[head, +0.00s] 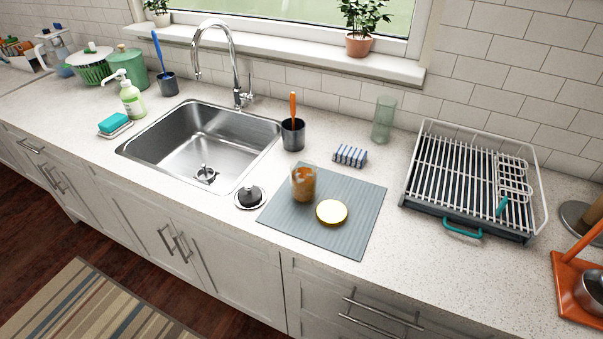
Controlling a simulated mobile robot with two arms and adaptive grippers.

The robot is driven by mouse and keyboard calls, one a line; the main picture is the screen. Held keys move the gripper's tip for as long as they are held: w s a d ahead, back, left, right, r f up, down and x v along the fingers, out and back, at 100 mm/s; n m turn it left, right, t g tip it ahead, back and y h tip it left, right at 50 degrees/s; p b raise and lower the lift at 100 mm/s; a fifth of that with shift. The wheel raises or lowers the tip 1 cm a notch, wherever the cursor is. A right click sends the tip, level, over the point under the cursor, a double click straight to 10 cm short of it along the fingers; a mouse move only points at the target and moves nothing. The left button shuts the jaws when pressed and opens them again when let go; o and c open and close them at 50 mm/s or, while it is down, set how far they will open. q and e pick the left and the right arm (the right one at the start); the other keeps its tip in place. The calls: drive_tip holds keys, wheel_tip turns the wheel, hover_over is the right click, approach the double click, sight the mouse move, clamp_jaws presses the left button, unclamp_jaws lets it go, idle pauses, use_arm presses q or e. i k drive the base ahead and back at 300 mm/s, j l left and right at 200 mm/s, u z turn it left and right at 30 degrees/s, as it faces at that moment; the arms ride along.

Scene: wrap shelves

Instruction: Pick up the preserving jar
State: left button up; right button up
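The preserving jar (303,184) stands upright on a grey ribbed mat (352,223) on the counter, right of the sink. It is clear glass with something orange-brown in it, and its top looks open. A round lid (331,212), pale yellow with a gold rim, lies flat on the mat in front and to the right of the jar, apart from it. Neither of my grippers shows in the head view.
The sink (205,145) is left of the mat, with a black-topped stopper (250,197) between them. A dark cup with an orange-handled tool (293,134), a striped sponge (350,156) and a glass (383,120) stand behind. A dish rack (470,185) is at right.

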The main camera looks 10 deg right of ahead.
sight(303, 172)
drive_tip(key=k+j+z, duration=0.15)
drive_tip(key=z, duration=0.2)
drive_tip(key=k+j+z, duration=0.2)
drive_tip(key=j+z, duration=0.15)
drive_tip(key=k+j+z, duration=0.2)
drive_tip(key=z, duration=0.15)
